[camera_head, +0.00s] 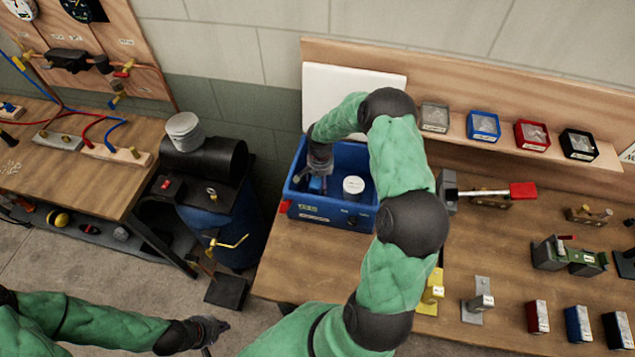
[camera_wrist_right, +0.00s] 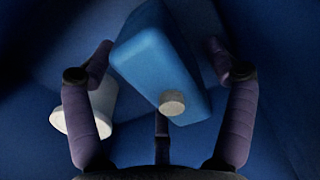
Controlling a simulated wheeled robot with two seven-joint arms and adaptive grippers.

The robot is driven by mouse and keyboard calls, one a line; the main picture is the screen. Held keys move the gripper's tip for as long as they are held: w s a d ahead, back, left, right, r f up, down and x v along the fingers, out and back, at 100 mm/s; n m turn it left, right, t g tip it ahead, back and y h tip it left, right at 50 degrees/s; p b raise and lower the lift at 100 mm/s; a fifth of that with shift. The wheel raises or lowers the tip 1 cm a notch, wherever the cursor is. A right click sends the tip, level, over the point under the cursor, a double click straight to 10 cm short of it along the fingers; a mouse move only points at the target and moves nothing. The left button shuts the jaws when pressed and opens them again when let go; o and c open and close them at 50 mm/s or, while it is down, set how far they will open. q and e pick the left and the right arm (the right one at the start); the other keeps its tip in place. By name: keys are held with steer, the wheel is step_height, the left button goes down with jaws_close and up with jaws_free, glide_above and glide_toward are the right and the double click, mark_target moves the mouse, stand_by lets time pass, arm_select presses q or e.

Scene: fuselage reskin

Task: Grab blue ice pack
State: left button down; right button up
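The blue ice pack (camera_wrist_right: 155,62) is a rounded blue block with a pale round cap. It stands tilted inside the blue bin (camera_head: 332,213) and is mostly hidden by my right gripper in the head view. My right gripper (camera_head: 318,178) reaches down into the bin. In the right wrist view its fingers (camera_wrist_right: 158,60) are spread on either side of the ice pack, close to its sides; I see no clear grip. My left gripper (camera_head: 215,328) is low at the left, over the floor, away from the bin; its finger opening is unclear.
A white tub (camera_head: 353,188) stands in the bin beside the ice pack, near my right gripper's left finger in the wrist view. The bin's walls surround the gripper. A white board (camera_head: 350,90) stands behind. Clamps and small boxes line the bench to the right.

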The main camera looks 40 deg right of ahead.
steer(key=c, duration=1.4)
